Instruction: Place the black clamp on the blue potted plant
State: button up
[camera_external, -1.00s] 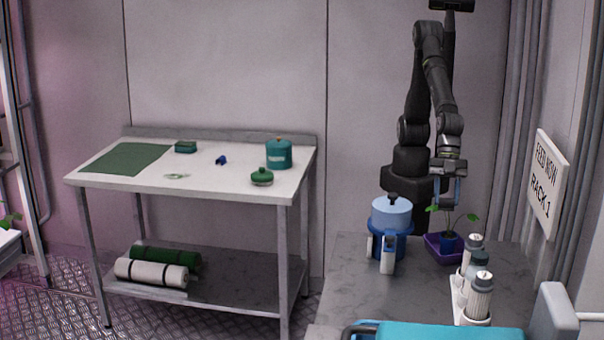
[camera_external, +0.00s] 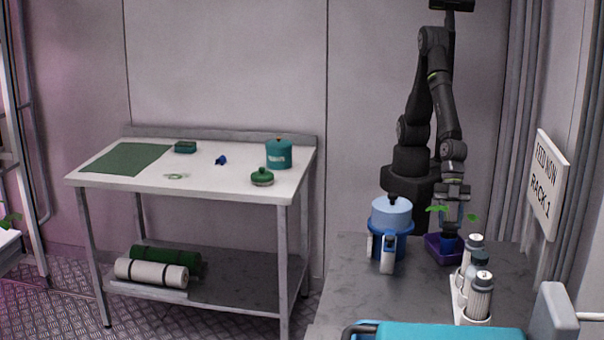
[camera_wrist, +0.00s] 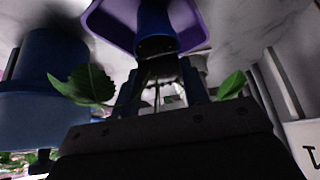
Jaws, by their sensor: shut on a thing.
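The blue potted plant (camera_external: 448,243) stands in a purple tray (camera_external: 436,256) on the grey worktop. Its green leaves show on either side of my gripper (camera_external: 452,221), which points down just above the pot. In the wrist view the blue pot (camera_wrist: 153,20) and purple tray (camera_wrist: 108,14) are at the top, with leaves left (camera_wrist: 88,86) and right (camera_wrist: 231,86). My gripper (camera_wrist: 160,74) is shut on a small dark thing, seemingly the black clamp (camera_wrist: 160,67), between its blue fingers near the thin stem. Whether the clamp encloses the stem is unclear.
A blue container with a pale lid (camera_external: 392,213) stands close left of the plant. A white rack of bottles (camera_external: 473,290) stands to the front right. A sign (camera_external: 546,185) is on the right wall. The worktop (camera_external: 345,285) is bare at front left.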

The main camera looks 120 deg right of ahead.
jog(key=shift+f, duration=0.65)
jog(key=shift+f, duration=0.1)
jog(key=o, duration=0.9)
jog(key=shift+o, duration=0.2)
jog(key=shift+s+d+r, duration=0.1)
jog(key=shift+r, duration=0.25)
jog(key=v, duration=1.1)
jog(key=shift+r, duration=0.25)
jog(key=shift+f, duration=0.1)
